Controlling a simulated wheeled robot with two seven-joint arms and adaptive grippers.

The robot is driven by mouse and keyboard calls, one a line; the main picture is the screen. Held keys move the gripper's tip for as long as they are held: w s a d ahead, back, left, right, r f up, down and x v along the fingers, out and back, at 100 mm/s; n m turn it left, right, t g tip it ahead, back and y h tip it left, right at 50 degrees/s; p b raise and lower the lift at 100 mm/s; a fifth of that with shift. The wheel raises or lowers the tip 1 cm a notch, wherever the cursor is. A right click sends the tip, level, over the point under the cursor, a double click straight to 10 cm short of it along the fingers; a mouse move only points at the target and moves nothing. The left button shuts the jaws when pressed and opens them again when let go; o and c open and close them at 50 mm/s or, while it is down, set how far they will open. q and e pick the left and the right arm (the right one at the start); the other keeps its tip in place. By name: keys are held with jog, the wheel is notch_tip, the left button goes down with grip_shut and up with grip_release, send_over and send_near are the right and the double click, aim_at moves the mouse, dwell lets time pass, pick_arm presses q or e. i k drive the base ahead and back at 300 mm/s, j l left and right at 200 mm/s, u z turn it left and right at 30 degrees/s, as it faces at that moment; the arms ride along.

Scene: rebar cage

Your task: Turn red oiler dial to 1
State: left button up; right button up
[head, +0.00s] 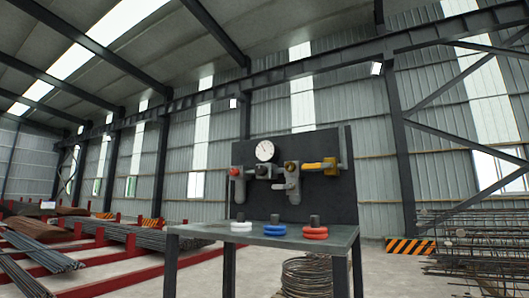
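A red rounded piece (315,233) with a dark upright knob sits at the right of the grey table (205,232). A similar blue piece (275,230) is in the middle and a white one (241,227) at the left. On the dark panel (330,205) behind, a grey fitting at the left carries a small red part (235,172). Which red part is the oiler dial cannot be told, and no dial numbers are readable. Neither of my grippers is in view.
The panel also holds a round white gauge (264,151), grey fittings and a yellow handle (319,166). A wire coil (306,275) stands under the table. Red racks with bars (110,240) are at left, and rebar mesh (475,250) at right.

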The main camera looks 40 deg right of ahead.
aim_at(235, 172)
jog(key=i+l+z, duration=0.1)
jog(key=z, duration=0.3)
jog(key=i+l+z, duration=0.15)
jog(key=z, duration=0.25)
jog(key=i+z, duration=0.15)
jog(key=z, duration=0.25)
